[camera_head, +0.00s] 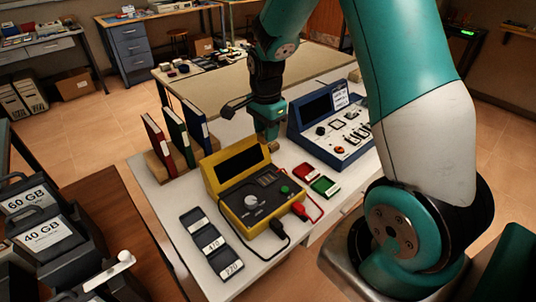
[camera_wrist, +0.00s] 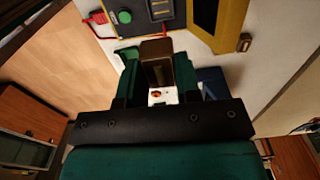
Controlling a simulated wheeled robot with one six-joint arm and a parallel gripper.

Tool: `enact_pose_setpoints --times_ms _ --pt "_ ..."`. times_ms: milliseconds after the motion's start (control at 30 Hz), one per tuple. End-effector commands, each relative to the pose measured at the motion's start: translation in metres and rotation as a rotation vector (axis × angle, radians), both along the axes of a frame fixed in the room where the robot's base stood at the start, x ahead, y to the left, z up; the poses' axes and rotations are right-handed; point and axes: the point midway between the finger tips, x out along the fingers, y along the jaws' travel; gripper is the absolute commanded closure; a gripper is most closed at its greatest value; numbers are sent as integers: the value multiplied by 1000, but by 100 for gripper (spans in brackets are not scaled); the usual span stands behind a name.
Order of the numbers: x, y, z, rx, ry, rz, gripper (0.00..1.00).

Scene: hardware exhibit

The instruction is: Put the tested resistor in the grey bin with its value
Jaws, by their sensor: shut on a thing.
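My gripper (camera_head: 268,130) is above the white bench, between the yellow tester (camera_head: 226,172) and the blue console (camera_head: 304,138). In the wrist view my gripper (camera_wrist: 158,72) is shut on a brown block-like thing (camera_wrist: 157,58), which I take to be the resistor; its markings cannot be read. In the head view the held thing cannot be made out. The tester's display looks dark, with no readable value. A dark grey bin strip (camera_head: 212,245) lies front left of the tester, with several labelled compartments; the nearest label reads 220, the middle one perhaps 470.
Red (camera_head: 307,172) and green (camera_head: 325,187) boxes lie right of the tester. Red and black leads loop by its front. Upright binders (camera_head: 176,137) stand behind left. A small brown piece (camera_wrist: 245,42) is beside the tester. Dark labelled cases (camera_head: 45,237) stand on the left table.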

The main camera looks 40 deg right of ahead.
Motion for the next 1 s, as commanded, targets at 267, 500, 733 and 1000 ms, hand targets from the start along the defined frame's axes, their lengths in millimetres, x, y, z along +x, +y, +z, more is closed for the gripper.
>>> enact_pose_setpoints --times_ms 267,500,733,1000 --pt "1 0 43 0 -2 0 92" --pt "1 1 47 0 1 18 92" --pt "5 20 13 3 8 359 92" --pt "7 56 -51 3 7 1059 92"
